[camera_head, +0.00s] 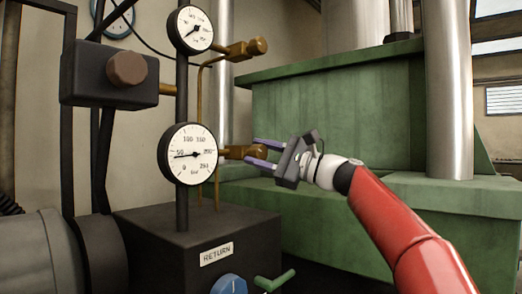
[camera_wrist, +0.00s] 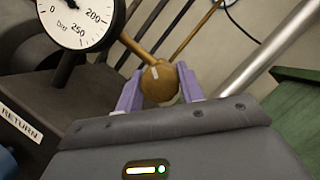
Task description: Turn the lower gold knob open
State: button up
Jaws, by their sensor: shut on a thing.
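The lower gold knob (camera_head: 257,156) sits at the end of a brass valve just right of the lower gauge (camera_head: 192,155). My gripper (camera_head: 262,154) reaches it from the right, with its two purple fingers around the knob. In the wrist view the knob (camera_wrist: 159,82) is between the fingertips (camera_wrist: 158,88), with a pale mark on its face. The fingers are shut on it. The lower gauge needle points near 50, and the gauge shows partly in the wrist view (camera_wrist: 75,20).
An upper gold knob (camera_head: 257,46) and upper gauge (camera_head: 194,28) stand above. A black box with a brown knob (camera_head: 126,68) is at left. Below are a RETURN label (camera_head: 216,254), a blue knob (camera_head: 229,285) and a green lever (camera_head: 275,281). Green machinery (camera_head: 340,120) stands behind my arm.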

jog(key=n+g, duration=0.1)
jog(key=n, duration=0.2)
jog(key=n+g+h, duration=0.1)
jog(key=n, duration=0.2)
jog(key=shift+h, duration=0.3)
jog(key=shift+f+n, duration=0.15)
jog(key=shift+n, duration=0.35)
jog(key=o, duration=1)
jog(key=b+v, duration=0.1)
jog(key=v, duration=0.6)
jog(key=shift+d, duration=0.4)
jog(key=shift+s, duration=0.1)
